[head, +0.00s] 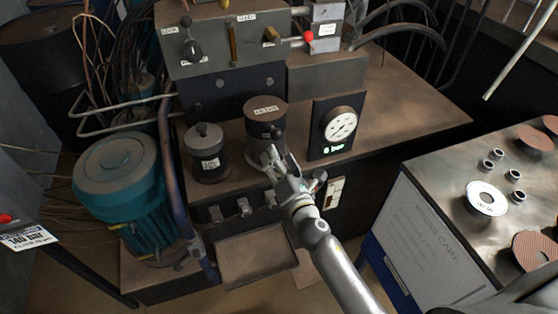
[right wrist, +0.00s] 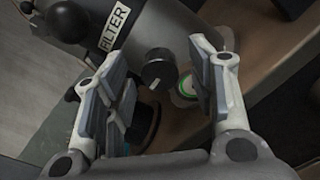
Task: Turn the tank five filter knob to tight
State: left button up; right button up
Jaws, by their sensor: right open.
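The filter knob (right wrist: 158,68) is small, round and black with a pale pointer mark. It sits on a dark grey cylindrical housing labelled FILTER (right wrist: 112,30), and its tight mark is too small to read. In the head view a dark cylindrical canister (head: 259,122) with a white top label stands behind my right gripper (head: 274,160). My right gripper is open. In the right wrist view its two fingers (right wrist: 162,78) stand apart on either side of the knob, with no clear contact. My left gripper is not in view.
A smaller lidded canister (head: 207,152) stands to the left. A round gauge (head: 341,124) with a green display is on the right. Levers, including a red-tipped one (head: 309,37), are above. A teal motor (head: 128,180) and a shallow tray (head: 255,262) are lower left. A bench (head: 445,205) holds discs at right.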

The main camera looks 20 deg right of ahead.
jog(key=c, duration=1)
jog(key=shift+m, duration=0.3)
jog(key=m+p, duration=0.2)
jog(key=m, duration=1.5)
jog(key=shift+f, duration=0.15)
jog(key=shift+m, duration=0.3)
